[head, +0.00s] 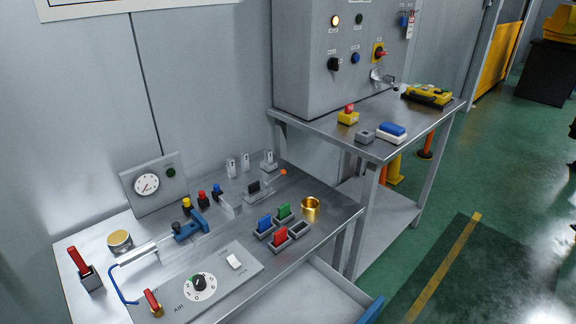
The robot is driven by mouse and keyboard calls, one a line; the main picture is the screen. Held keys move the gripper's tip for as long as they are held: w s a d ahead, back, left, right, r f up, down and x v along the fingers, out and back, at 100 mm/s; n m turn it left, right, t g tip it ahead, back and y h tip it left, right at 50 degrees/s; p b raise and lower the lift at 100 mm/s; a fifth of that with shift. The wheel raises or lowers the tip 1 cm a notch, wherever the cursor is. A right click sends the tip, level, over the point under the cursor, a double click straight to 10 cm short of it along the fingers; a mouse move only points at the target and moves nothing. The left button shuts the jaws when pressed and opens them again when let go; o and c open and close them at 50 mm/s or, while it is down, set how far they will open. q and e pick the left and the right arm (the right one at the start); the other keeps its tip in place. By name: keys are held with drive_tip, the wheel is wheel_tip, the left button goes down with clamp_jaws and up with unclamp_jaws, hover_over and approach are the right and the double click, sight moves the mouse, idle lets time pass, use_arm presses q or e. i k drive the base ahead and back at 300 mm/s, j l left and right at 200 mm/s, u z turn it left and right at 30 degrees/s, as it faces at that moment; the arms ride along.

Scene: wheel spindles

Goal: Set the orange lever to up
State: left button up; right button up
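A small orange ball knob (283,172) sits at the right end of a thin lever on a grey block near the back right of the near bench. Its rod looks closer to lying sideways than to standing upright, but its exact angle is too small to tell. A red-orange handle (77,259) leans up to the left from a dark base at the bench's left edge. A shorter red handle (152,299) tilts on a brass fitting at the front. Neither of my grippers is in view.
The near metal bench (330,213) also carries a gauge panel (153,185), a blue clamp (188,229), a dial panel (225,272), coloured blocks in small trays and a brass cup (310,209). An open drawer (318,291) juts out in front. A control cabinet (310,70) stands behind.

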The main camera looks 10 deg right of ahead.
sight(283, 172)
drive_tip(key=i+l+u, duration=0.1)
drive_tip(key=l, duration=0.4)
drive_tip(key=i+l, duration=0.25)
drive_tip(key=l, duration=0.3)
drive_tip(key=i+l+u, duration=0.15)
drive_tip(key=l, duration=0.35)
drive_tip(key=i+l+u, duration=0.1)
drive_tip(key=l, duration=0.4)
drive_tip(key=i+l+u, duration=0.1)
drive_tip(key=l, duration=0.45)
drive_tip(key=i+l, duration=0.1)
drive_tip(key=l, duration=0.45)
drive_tip(key=u, duration=0.05)
